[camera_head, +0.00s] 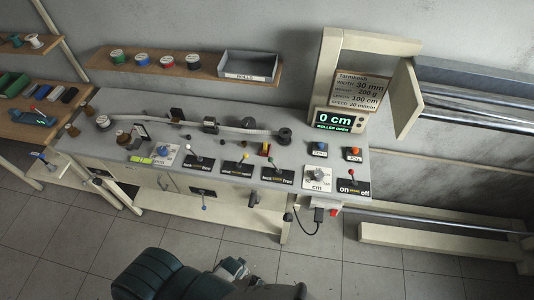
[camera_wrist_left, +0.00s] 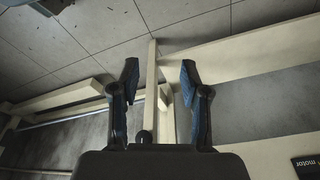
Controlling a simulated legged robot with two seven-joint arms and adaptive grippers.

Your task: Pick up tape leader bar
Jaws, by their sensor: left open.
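In the head view a pale tape (camera_head: 230,129) runs across the grey bench, past dark rollers (camera_head: 210,124), towards a dark round spool (camera_head: 284,135) on the right. I cannot make out the tape leader bar as a separate piece. In the left wrist view my left gripper (camera_wrist_left: 160,78) is open and empty, its two dark blue fingers wide apart. It points at floor and cream frame beams, with no tape between the fingers. I cannot make out the gripper's fingers in the head view. My right gripper is not in view.
The grey bench (camera_head: 125,101) has several levers, such as a red-knobbed one (camera_head: 351,173), along its front. A display (camera_head: 334,121) reads "0 cm, ROLLER OPEN". A wall shelf (camera_head: 197,70) holds coloured rolls and a grey bin (camera_head: 248,65).

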